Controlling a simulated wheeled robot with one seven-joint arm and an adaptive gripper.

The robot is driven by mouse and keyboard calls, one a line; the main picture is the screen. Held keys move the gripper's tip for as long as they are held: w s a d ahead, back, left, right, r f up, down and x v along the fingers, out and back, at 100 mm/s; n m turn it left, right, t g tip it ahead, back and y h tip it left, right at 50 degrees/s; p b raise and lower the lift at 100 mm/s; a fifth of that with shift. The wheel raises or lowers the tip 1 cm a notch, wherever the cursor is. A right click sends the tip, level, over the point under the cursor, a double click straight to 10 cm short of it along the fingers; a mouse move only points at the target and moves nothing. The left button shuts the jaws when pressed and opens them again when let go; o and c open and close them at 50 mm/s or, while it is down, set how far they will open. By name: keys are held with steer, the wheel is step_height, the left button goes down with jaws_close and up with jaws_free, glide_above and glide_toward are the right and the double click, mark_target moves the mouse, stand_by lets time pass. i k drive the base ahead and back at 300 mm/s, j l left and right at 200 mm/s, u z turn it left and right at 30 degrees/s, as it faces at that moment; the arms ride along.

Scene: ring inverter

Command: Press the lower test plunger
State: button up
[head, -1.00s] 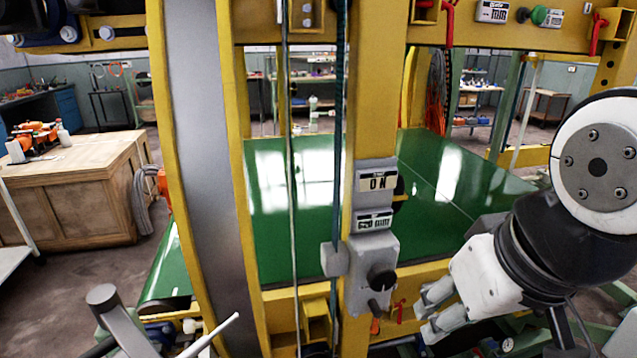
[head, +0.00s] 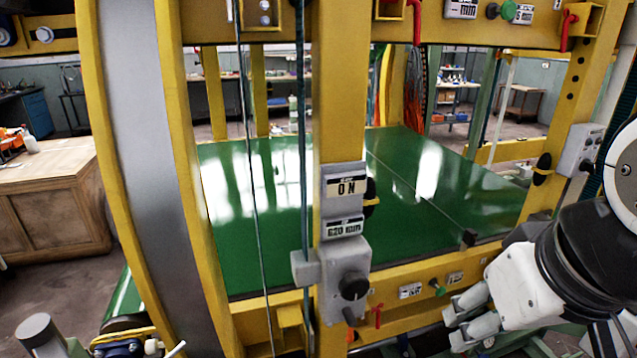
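The lower test plunger is a small green knob (head: 437,287) on the yellow lower beam, between two small white labels. A second green plunger (head: 508,10) is on the upper beam. My gripper (head: 453,328) is at the lower right, in front of the lower beam. Its two pale fingers point left and stand apart with nothing between them.
A grey control box with a black knob (head: 354,286) is on the yellow post left of my gripper. A small red lever (head: 378,315) hangs nearby. Another grey switch box (head: 578,150) is on the right post. A green belt (head: 280,190) lies behind the beam.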

mark_target(440, 292)
steer(key=z, duration=0.5)
steer(key=k+j, duration=0.15)
steer(key=k+j+z, duration=0.25)
steer(key=j, duration=0.15)
